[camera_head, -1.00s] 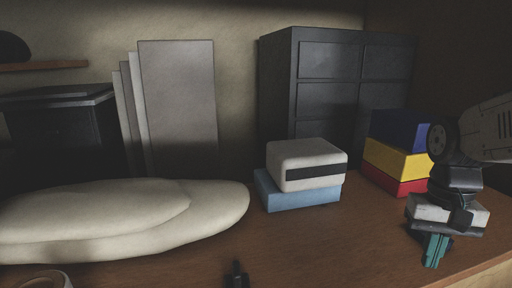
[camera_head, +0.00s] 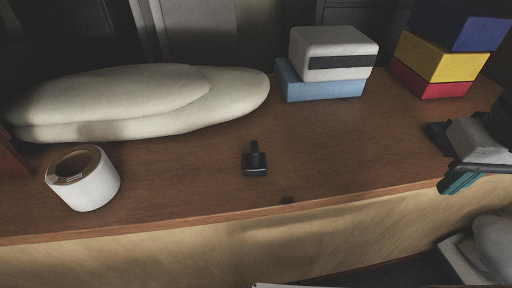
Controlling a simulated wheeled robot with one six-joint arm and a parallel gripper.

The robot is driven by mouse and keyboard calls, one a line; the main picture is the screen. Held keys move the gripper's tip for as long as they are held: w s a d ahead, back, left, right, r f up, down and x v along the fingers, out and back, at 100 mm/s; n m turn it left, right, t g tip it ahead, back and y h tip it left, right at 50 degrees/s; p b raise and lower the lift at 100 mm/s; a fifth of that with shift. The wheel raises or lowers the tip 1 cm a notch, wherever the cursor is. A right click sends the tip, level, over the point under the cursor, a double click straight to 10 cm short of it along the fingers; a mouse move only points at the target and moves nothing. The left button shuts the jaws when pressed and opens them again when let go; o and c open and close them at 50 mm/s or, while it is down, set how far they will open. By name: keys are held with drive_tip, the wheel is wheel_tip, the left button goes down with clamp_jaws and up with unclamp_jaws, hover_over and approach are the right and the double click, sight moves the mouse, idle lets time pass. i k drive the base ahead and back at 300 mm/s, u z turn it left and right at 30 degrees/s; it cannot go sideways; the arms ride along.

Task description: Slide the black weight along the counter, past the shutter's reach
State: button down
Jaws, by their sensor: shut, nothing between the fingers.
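The black weight (camera_head: 255,165), a small dark block with an upright handle, stands on the wooden counter (camera_head: 340,145), a little back from its front edge. My gripper (camera_head: 462,182) is at the right, with its teal fingers shut and empty near the counter's front edge. It is well to the right of the weight and apart from it. I cannot make out a shutter in this view.
A white tape roll (camera_head: 95,188) stands at front left. Pale stuffed bags (camera_head: 150,100) lie behind. A white box (camera_head: 330,50) on a blue one (camera_head: 322,85) and stacked coloured boxes (camera_head: 440,58) stand at back right. Counter right of the weight is mostly clear.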

sight(254, 163)
drive_tip(key=z, duration=0.9)
drive_tip(key=i, duration=0.1)
drive_tip(key=u, duration=1.95)
